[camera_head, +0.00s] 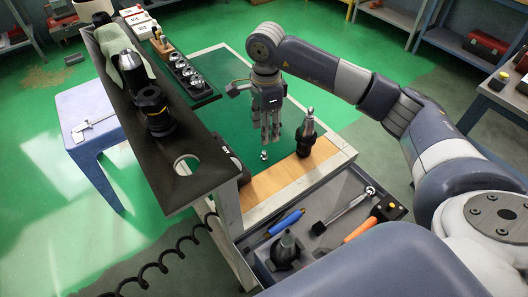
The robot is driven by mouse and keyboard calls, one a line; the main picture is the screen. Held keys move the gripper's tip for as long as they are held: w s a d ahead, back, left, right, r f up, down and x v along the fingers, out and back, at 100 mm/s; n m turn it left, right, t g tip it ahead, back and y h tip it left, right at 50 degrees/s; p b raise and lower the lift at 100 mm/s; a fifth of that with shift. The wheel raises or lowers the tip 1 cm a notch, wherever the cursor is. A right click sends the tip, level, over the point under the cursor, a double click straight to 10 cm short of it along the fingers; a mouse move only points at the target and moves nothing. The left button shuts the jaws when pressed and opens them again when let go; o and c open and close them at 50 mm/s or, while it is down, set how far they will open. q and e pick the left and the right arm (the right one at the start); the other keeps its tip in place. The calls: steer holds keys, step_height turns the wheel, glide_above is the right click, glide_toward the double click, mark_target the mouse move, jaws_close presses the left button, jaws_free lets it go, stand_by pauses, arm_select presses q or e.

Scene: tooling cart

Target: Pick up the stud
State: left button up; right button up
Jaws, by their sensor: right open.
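The stud (264,155) is a small shiny metal piece on the green mat (228,62) of the cart, close to the wooden strip. My right gripper (270,139) points down over the mat with its fingers apart and nothing visible between them. The fingertips are just above and slightly right of the stud in the picture, and they seem apart from it. My left gripper is not in view.
A dark tool holder (307,135) stands upright on the wooden strip (268,183), right of the gripper. A raised black shelf (150,140) with a round hole runs along the left. A grey tray (333,185) with a ratchet and screwdrivers lies in front.

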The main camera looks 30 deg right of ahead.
steer(key=f, duration=0.1)
steer(key=p, duration=0.1)
glide_above(265, 152)
steer(key=f, duration=0.5)
steer(key=shift+s+f, duration=0.2)
steer(key=shift+f, duration=0.2)
steer(key=f+p, duration=0.2)
steer(key=f, duration=0.3)
steer(key=shift+w+p, duration=0.3)
steer(key=shift+p, duration=0.1)
steer(key=shift+f, duration=0.2)
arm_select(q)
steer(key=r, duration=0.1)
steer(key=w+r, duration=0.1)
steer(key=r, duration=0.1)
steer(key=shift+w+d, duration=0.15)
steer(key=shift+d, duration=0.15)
arm_select(e)
jaws_close()
